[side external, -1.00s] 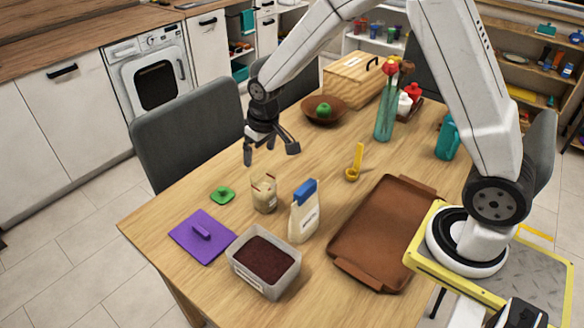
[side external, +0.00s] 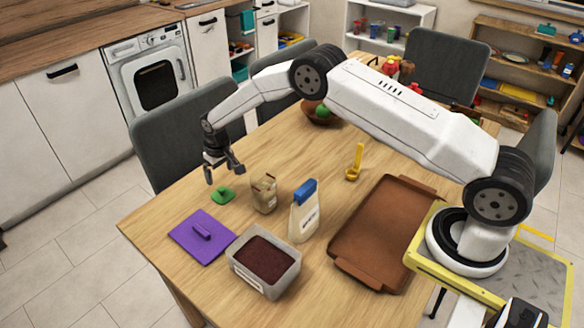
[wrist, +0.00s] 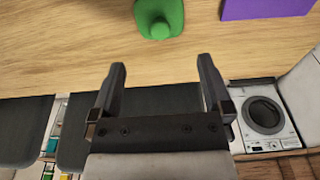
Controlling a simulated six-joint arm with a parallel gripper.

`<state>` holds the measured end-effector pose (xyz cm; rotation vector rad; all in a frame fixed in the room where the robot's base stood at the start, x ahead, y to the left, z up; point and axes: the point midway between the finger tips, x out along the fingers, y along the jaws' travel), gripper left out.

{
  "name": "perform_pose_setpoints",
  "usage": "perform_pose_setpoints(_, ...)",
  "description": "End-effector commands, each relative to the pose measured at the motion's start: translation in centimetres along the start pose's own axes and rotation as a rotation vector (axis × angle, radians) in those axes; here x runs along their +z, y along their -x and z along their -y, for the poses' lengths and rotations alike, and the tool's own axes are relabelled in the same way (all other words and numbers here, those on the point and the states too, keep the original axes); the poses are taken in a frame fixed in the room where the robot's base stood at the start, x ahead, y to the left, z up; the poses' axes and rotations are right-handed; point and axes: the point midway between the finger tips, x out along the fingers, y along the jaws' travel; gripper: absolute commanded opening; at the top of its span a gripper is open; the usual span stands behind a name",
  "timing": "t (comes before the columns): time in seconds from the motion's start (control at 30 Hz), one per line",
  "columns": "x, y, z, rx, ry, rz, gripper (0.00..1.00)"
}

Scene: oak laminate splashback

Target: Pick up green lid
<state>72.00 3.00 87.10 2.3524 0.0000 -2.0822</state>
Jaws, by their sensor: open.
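The green lid (side external: 222,195) lies flat on the wooden table, a small piece with a raised knob. It also shows at the top of the wrist view (wrist: 160,17), beyond my fingertips. My gripper (side external: 225,176) is open and empty, pointing down above the table close to the lid. In the wrist view my two fingers (wrist: 161,72) are spread apart, with bare table between them and the lid. The gripper does not touch the lid.
A container of dark contents (side external: 292,272), a blue-capped carton (side external: 303,215), a yellow scoop (side external: 355,163) and a brown tray (side external: 375,235) are further off. A grey chair (side external: 165,140) stands behind.

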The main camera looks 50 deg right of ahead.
Motion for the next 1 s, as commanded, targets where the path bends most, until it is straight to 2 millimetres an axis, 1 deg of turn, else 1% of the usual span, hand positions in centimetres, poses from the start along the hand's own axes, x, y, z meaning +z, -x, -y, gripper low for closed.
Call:
perform_pose_setpoints(0.07,-0.1,-0.4,0.1,0.0,0.0,0.002,1.0)
perform_pose_setpoints(0.27,-0.1,-0.5,0.1,0.0,0.0,0.002,1.0)
perform_pose_setpoints(0.37,-0.1,-0.9,0.1,0.0,0.0,0.002,1.0)
perform_pose_setpoints(0.63,-0.1,-2.7,0.1,0.0,0.0,0.001,1.0)
perform_pose_setpoints(1.0,-0.1,-3.3,0.0,0.0,0.0,0.001,1.0)
